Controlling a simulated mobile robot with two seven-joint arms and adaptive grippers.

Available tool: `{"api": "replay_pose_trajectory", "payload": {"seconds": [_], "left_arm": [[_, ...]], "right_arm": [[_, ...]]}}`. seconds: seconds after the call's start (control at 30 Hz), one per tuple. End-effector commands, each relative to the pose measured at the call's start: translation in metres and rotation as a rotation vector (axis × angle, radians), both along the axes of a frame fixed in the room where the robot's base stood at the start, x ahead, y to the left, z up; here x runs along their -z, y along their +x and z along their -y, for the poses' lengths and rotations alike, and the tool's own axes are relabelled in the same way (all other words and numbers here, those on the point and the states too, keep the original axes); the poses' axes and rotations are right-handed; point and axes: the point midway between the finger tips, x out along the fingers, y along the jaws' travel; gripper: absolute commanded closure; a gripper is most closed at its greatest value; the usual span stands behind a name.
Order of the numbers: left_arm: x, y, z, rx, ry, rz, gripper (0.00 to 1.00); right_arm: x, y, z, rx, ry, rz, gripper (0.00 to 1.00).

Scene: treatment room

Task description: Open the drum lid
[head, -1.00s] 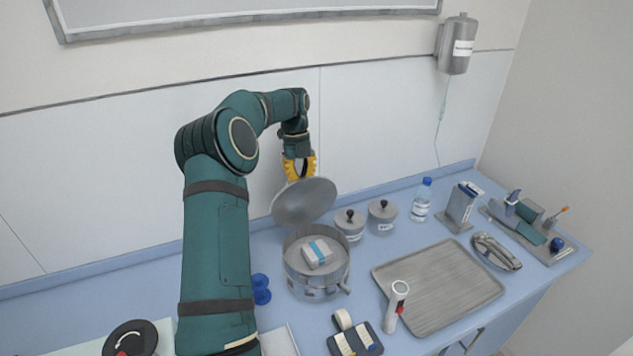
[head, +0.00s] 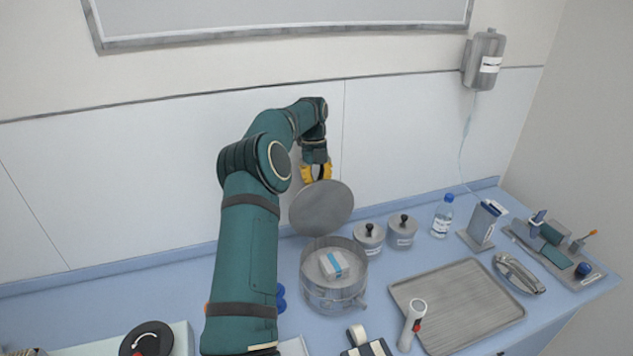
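The metal drum (head: 333,292) stands on the blue counter with its round grey lid (head: 321,208) swung up at the back, tilted steeply. A white pack with a blue band (head: 333,265) lies inside the drum. My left gripper (head: 317,172), with yellow fingers, is at the upper edge of the lid, behind it. The lid hides part of the fingers, and I cannot tell whether they touch or grip it. My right gripper is not in view.
Two lidded metal jars (head: 369,238) stand right of the drum, with a bottle (head: 442,216) beyond. A metal tray (head: 457,305) lies at front right, and a white handheld device (head: 411,325) stands by its left edge. The wall is close behind the lid.

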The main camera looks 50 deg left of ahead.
Motion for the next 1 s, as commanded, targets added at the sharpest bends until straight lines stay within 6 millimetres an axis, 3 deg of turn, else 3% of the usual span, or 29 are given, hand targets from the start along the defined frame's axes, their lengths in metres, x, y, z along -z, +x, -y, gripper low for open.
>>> {"api": "replay_pose_trajectory", "payload": {"seconds": [0.17, 0.5, 1.0], "left_arm": [[-0.007, 0.001, -0.001, 0.0, 0.001, 0.001, 1.0], [-0.051, 0.006, -0.01, 0.0, 0.001, 0.003, 1.0], [-0.073, 0.007, -0.015, 0.0, 0.001, 0.0, 1.0]], "right_arm": [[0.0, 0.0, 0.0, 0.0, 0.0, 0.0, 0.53], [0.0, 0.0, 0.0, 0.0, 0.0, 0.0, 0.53], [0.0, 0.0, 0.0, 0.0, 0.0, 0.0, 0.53]]}}
